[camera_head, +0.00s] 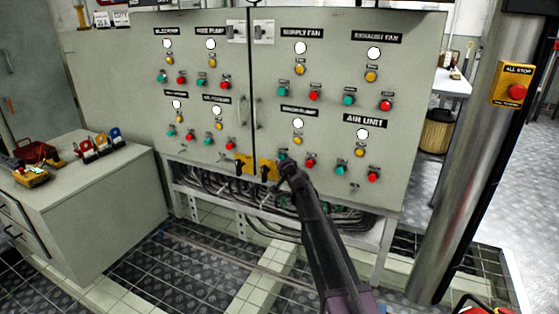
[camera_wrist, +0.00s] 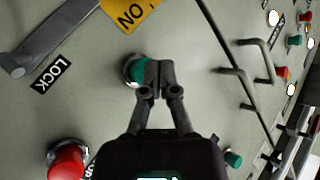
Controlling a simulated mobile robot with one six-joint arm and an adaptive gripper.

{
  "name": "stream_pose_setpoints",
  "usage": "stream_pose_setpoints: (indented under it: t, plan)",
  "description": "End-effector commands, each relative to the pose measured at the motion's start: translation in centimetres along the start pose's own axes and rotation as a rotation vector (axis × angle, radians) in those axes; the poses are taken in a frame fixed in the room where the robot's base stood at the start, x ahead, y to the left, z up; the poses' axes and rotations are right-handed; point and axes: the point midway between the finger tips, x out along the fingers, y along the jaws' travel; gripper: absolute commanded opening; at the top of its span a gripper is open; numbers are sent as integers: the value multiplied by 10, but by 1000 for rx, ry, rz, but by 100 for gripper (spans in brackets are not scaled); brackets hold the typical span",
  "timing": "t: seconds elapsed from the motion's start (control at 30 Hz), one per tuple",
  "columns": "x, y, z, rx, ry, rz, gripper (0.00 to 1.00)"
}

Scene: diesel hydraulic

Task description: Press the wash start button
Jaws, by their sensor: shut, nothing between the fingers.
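A grey control cabinet (camera_head: 214,85) carries groups of green and red push buttons under white and amber lamps. My gripper (camera_head: 287,165) is shut and empty, at the lower middle of the right door. Its fingertips (camera_wrist: 153,67) are right at a green button (camera_wrist: 135,71) with a metal collar, covering part of it. I cannot tell whether they press it. This green button (camera_head: 283,155) also shows just above the fingertips in the head view. Its group's label (camera_head: 298,112) is too blurred to read. A red button (camera_head: 310,162) sits to its right; it also shows in the wrist view (camera_wrist: 66,163).
A yellow rotary switch plate (camera_head: 268,169) is close on the left of my gripper. Door handles (camera_head: 257,112) stick out between the doors. A metal pillar (camera_head: 468,150) with a yellow ALL STOP box (camera_head: 512,85) stands at right. A low cabinet (camera_head: 85,205) stands at left.

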Motion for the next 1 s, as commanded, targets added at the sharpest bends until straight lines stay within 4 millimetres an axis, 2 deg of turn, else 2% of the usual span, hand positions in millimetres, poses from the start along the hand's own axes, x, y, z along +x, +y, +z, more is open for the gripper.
stream_pose_setpoints:
  t: [1.0]
  plan:
    - [6,4,-4,0,0,0,0]
